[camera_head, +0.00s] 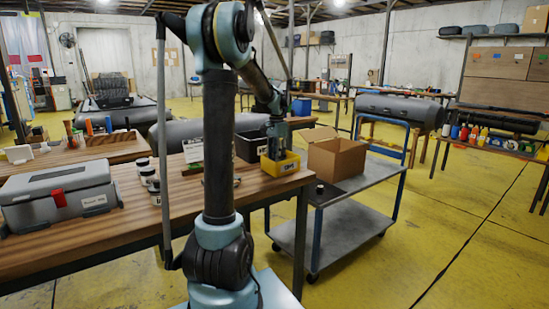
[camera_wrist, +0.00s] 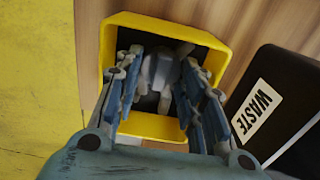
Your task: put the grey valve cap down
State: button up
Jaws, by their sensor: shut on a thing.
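My gripper (camera_wrist: 160,82) points down into a yellow bin (camera_wrist: 220,54) in the wrist view. Its blue-grey fingers are closed in on a grey piece (camera_wrist: 161,68), which fits the grey valve cap, though its outline blends with other grey shapes in the bin. I cannot tell whether it touches the bin's contents. In the head view the gripper (camera_head: 276,146) is at the yellow bin (camera_head: 281,168), which stands near the right end of the wooden workbench (camera_head: 130,215). The cap is too small to make out there.
A black bin (camera_wrist: 287,98) labelled WASTE stands beside the yellow bin. A cardboard box (camera_head: 337,157) and a small dark container (camera_head: 320,188) are on the cart (camera_head: 363,178) at right. Black-lidded jars (camera_head: 149,178) and a grey toolbox (camera_head: 60,195) stand to the left.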

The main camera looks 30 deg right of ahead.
jog(key=shift+f, duration=0.25)
jog(key=o, duration=0.7)
jog(key=shift+r, duration=0.1)
notch_tip(320, 180, up, 12)
jog(key=shift+r, duration=0.2)
dwell(0.6)
